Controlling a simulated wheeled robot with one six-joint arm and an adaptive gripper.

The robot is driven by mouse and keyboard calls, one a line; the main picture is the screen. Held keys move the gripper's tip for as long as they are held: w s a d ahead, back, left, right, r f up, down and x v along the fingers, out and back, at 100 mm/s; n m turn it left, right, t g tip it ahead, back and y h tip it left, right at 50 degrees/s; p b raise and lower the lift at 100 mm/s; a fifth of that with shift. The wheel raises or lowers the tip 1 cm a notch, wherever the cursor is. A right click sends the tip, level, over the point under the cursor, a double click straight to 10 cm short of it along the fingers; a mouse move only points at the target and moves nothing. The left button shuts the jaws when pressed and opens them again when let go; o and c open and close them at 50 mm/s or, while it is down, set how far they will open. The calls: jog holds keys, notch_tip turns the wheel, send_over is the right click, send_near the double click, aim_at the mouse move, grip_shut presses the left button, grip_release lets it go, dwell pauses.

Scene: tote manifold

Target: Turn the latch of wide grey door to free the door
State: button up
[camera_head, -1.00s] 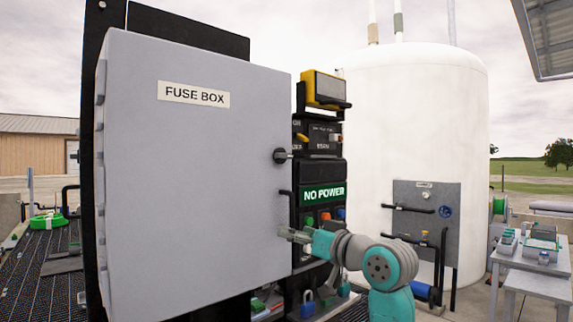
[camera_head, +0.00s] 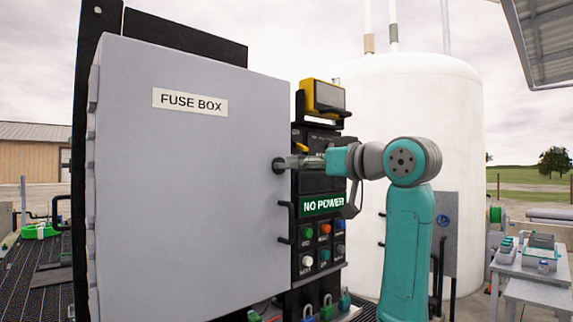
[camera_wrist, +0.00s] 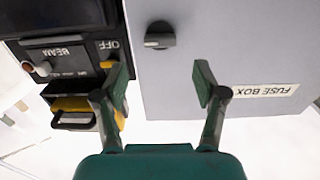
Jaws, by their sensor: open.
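The wide grey door (camera_head: 190,200), labelled FUSE BOX, is shut; it also shows in the wrist view (camera_wrist: 210,50). Its latch, a small dark knob (camera_wrist: 160,36), sits near the door's edge, with its grip bar lying across the wrist picture. In the head view the latch (camera_head: 278,166) is partly covered by my gripper (camera_head: 290,162). In the wrist view my gripper (camera_wrist: 162,85) is open and empty, its two fingers apart, with the latch ahead of and between the fingertips. I see no contact between fingers and latch.
A black door handle (camera_head: 286,222) sits below the latch. Right of the door is a control panel with a NO POWER sign (camera_head: 322,204), coloured buttons and a yellow lamp (camera_head: 325,95). A white tank (camera_head: 440,120) stands behind. The space before the door is clear.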

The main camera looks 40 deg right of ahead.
aim_at(285, 163)
jog(key=w, duration=0.7)
jog(key=shift+a, duration=0.1)
jog(key=shift+s, duration=0.1)
jog(key=shift+c, duration=0.3)
jog(key=c, duration=1.1)
